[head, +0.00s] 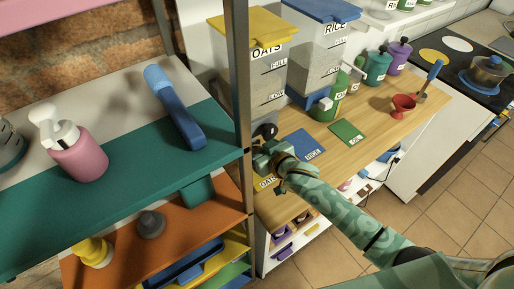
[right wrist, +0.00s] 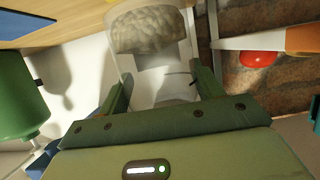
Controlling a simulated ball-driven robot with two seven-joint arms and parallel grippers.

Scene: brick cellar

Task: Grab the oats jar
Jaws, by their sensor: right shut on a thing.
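The oats jar (head: 268,85) is a tall clear container with a yellow lid and "OATS", "FULL" and "LOW" marks. It stands at the back left of the wooden counter, partly behind a metal shelf post. My right gripper (head: 264,148) is low at the jar's front; its fingertips are hard to make out there. In the right wrist view, the fingers (right wrist: 163,88) are shut on the clear jar (right wrist: 165,90), one on each side, with grey-brown oats (right wrist: 145,30) inside. My left gripper is not in view.
The metal post (head: 239,90) stands close left of my right gripper. A rice container (head: 313,50) with a blue lid stands right of the jar. Yellow, blue (head: 303,147) and green (head: 347,132) mats lie in front.

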